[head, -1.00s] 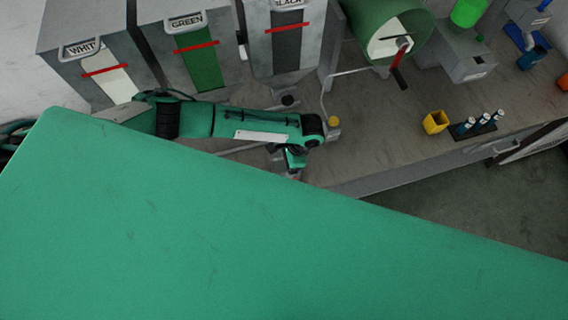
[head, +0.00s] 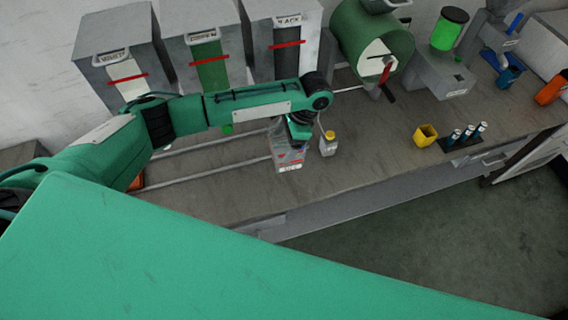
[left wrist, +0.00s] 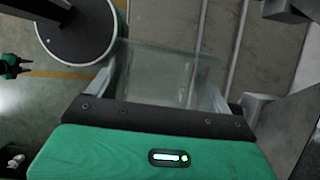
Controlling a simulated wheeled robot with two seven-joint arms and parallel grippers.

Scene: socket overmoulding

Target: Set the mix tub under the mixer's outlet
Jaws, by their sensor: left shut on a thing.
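The mix tub (head: 289,160) is a clear, see-through container with red marks low on its side. My left gripper (head: 294,141) is shut on it, over the counter's front part. In the left wrist view the tub (left wrist: 163,75) is between the two fingers (left wrist: 168,88). I cannot tell whether its base touches the counter. The mixer (head: 370,40) is a green drum with a white face and a red-handled lever, at the back, right of the tub. The tub is not below the drum. A small green and black shape at the left wrist view's left edge may be my right gripper (left wrist: 16,67).
A yellow-capped bottle (head: 328,143) stands close right of the tub. Bins marked white (head: 120,75), green (head: 205,60) and black (head: 285,45) line the back. A yellow cup (head: 425,135) and a rack of vials (head: 463,141) stand right. Bare counter (head: 375,125) lies between bottle and cup.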

